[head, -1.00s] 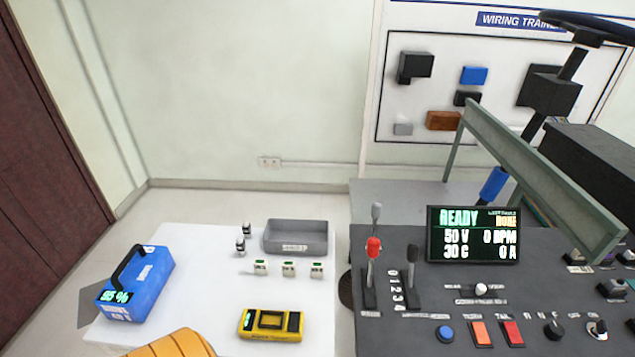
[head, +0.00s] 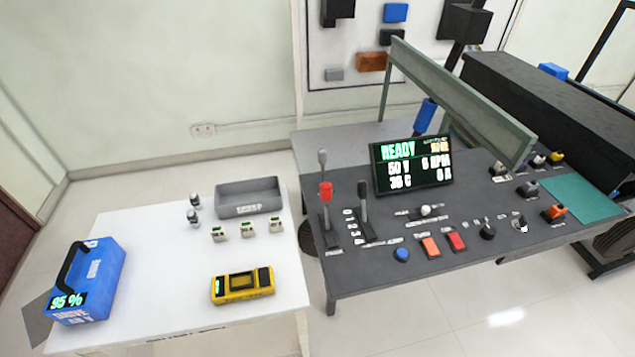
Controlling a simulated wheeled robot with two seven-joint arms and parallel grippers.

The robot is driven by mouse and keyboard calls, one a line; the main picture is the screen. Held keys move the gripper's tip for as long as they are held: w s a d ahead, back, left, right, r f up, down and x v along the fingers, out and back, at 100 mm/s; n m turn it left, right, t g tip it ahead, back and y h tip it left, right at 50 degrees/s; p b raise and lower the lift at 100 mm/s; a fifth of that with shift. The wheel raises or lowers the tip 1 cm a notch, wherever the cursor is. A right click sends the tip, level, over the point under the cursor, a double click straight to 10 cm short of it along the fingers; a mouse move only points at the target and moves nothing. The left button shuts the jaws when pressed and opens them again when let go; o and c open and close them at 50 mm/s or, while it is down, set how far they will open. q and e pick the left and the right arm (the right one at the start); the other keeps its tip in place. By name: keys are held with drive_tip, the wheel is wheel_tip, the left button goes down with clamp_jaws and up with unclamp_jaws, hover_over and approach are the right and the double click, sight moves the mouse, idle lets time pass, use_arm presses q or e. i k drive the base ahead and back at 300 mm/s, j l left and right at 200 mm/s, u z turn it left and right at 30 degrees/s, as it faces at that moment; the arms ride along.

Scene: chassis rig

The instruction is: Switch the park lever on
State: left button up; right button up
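A lever with a red grip (head: 326,192) stands upright at the left end of the grey console (head: 350,278). A grey-topped lever (head: 322,158) rises just behind it. A black-handled lever (head: 363,202) stands to its right, beside a column of printed numbers. The small labels are too blurred to read, so I cannot tell from the print which one is the park lever. A small white-knobbed switch (head: 427,211) sits below the display (head: 412,165), which reads READY. Neither of my grippers is in view.
A white table to the left (head: 150,257) holds a blue battery box (head: 100,280), a yellow meter (head: 242,286), a grey tray (head: 248,197) and several small parts. Several buttons and knobs line the console front. A green sloping rail (head: 460,105) stands behind the display.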

sight(327, 193)
drive_tip(key=i+l+u, duration=0.25)
drive_tip(key=l, duration=0.4)
drive_tip(key=l+u, duration=0.25)
drive_tip(key=l, duration=0.4)
